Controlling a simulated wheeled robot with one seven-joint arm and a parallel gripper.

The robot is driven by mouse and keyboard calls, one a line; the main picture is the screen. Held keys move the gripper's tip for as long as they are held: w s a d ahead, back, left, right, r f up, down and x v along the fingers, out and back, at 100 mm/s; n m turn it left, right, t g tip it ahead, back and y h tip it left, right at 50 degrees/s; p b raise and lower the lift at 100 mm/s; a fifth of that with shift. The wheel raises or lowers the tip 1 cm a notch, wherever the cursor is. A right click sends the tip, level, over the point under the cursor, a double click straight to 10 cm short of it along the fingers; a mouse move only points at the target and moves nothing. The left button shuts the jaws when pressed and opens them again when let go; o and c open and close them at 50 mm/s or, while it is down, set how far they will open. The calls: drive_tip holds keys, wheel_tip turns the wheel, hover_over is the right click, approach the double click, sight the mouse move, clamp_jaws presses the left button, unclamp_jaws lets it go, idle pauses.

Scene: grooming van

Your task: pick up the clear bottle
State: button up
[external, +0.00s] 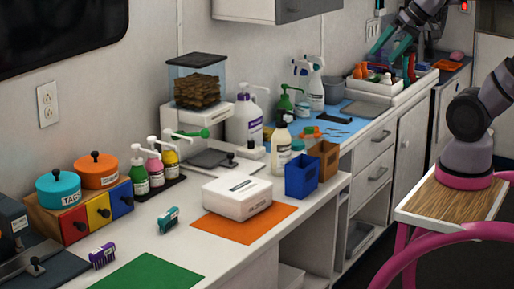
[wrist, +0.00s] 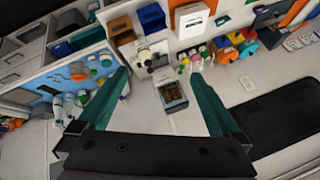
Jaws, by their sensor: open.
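A pale, see-through-looking bottle with a dark cap (external: 281,146) stands upright on the counter in the external view, behind the blue box; it best fits the clear bottle. Spray bottles (external: 316,86) stand farther back, and I cannot tell how clear they are. My gripper (external: 391,47) is at the top right of the external view, above the far end of the counter and well apart from the pale bottle. In the wrist view my teal fingers (wrist: 160,76) are spread wide with nothing held between them. The bottles there are too small to tell apart surely.
A blue box (external: 301,177) and an orange-brown box (external: 323,160) stand close in front of the pale bottle. A large purple-labelled pump jug (external: 244,119) stands behind it. A white box (external: 237,199) sits on an orange mat (external: 206,228). A white tray (external: 411,83) holds several items below my gripper.

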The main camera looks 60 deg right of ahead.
drive_tip(key=shift+w, duration=0.1)
drive_tip(key=shift+c, duration=0.2)
drive_tip(key=m+g+h, duration=0.2)
drive_tip(key=m+g, duration=0.5)
drive_tip(key=m, duration=0.7)
hover_over(309, 138)
drive_tip(key=w+d, duration=0.1)
drive_tip(key=f, duration=3.8)
drive_tip(key=shift+w+d+f, duration=0.15)
drive_tip(key=shift+w+f, duration=0.05)
drive_tip(key=shift+f, duration=0.2)
drive_tip(key=f, duration=0.5)
drive_tip(key=shift+s+d+f, duration=0.1)
drive_tip(key=shift+s+f, duration=0.25)
drive_tip(key=c, duration=1.5)
